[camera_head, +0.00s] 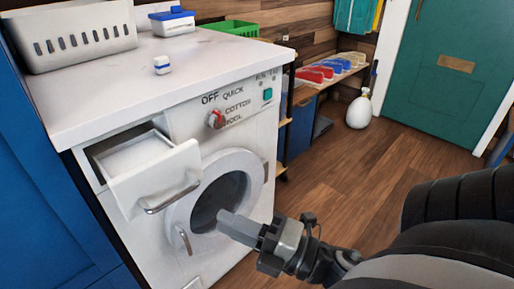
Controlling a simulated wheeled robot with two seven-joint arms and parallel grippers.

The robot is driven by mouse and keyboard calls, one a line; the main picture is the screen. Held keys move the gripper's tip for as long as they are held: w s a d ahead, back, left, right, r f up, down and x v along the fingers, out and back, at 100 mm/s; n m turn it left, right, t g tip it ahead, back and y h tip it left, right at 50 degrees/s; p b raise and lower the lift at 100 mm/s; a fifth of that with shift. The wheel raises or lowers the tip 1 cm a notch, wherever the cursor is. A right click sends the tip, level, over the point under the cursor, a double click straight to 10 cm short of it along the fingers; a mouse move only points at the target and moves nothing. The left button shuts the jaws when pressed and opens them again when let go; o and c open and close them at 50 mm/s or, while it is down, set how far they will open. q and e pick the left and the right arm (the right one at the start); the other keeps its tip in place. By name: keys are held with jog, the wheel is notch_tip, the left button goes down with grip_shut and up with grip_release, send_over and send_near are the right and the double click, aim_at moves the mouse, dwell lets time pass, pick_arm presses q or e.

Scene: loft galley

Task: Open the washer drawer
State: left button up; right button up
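The white washer (190,120) stands under a pale countertop. Its drawer (152,180) at the upper left of the front is pulled out, and its hollow inside shows from above. A metal bar handle (170,193) is on the drawer front. The round washer door (225,190) below and to the right looks closed. My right gripper (238,226) is in front of the lower part of the round door, right of and below the drawer handle, apart from the handle. Its fingers look close together, but I cannot tell whether they are shut. My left gripper is not in view.
A grey slotted basket (75,40), a blue-lidded box (172,22), a green crate (232,28) and a small white item (162,65) are on the countertop. A shelf with coloured items (315,75) and a white bottle (359,110) are beyond. The wooden floor at right is clear.

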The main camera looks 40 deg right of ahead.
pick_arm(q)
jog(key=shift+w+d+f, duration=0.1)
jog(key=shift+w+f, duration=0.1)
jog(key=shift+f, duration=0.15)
pick_arm(e)
jog(key=v, duration=0.4)
jog(key=shift+s, duration=0.15)
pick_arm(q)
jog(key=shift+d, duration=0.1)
